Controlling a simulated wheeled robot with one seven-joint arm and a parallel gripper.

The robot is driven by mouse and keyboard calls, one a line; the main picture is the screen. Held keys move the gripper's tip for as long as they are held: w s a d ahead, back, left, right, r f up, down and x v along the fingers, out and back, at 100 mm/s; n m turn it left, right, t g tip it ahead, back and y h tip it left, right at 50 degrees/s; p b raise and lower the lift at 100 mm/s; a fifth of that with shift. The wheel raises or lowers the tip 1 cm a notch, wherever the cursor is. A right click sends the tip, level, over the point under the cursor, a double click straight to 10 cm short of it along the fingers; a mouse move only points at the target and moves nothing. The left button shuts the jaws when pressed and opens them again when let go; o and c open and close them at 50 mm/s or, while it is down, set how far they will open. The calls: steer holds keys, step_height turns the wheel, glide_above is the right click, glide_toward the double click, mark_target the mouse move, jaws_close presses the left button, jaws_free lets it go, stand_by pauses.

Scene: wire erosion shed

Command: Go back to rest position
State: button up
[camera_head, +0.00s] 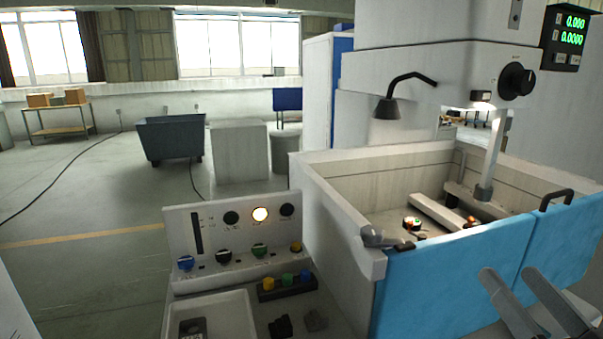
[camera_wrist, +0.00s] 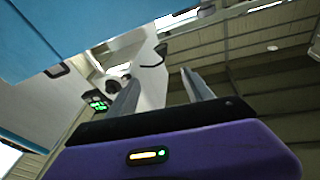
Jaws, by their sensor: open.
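My gripper (camera_head: 512,290) shows at the lower right in the head view, in front of the blue front panels (camera_head: 450,268) of the machine tank. Its two grey fingers stand apart with nothing between them. In the wrist view the fingers of my gripper (camera_wrist: 160,88) point upward, spread and empty. The wrist view looks up past the blue panel (camera_wrist: 85,35) toward the machine head and the ceiling.
The open tank (camera_head: 330,157) holds pale bars and small orange parts. A control panel (camera_head: 240,235) with knobs and a lit lamp stands left of it, with a white tray (camera_head: 212,318) below. Open floor (camera_head: 80,220) lies left, with a grey cart (camera_head: 172,138) beyond.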

steer(key=s+f+m+h, duration=0.3)
steer(key=s+f+h, duration=0.2)
steer(key=s+f, duration=0.55)
steer(key=s+a+f+n+g+y, duration=0.1)
steer(key=s+a+f+g, duration=0.1)
steer(key=s+a+f, duration=0.2)
steer(key=s+a+f+n+g+y, duration=0.1)
steer(key=s+a+f+n+g, duration=0.1)
steer(key=s+f, duration=0.8)
steer(key=s+a+g, duration=0.1)
steer(key=s+a, duration=0.1)
steer(key=s, duration=0.4)
steer(key=shift+s+a+n+y, duration=0.2)
steer(key=shift+n+y, duration=0.1)
steer(key=shift+y, duration=0.1)
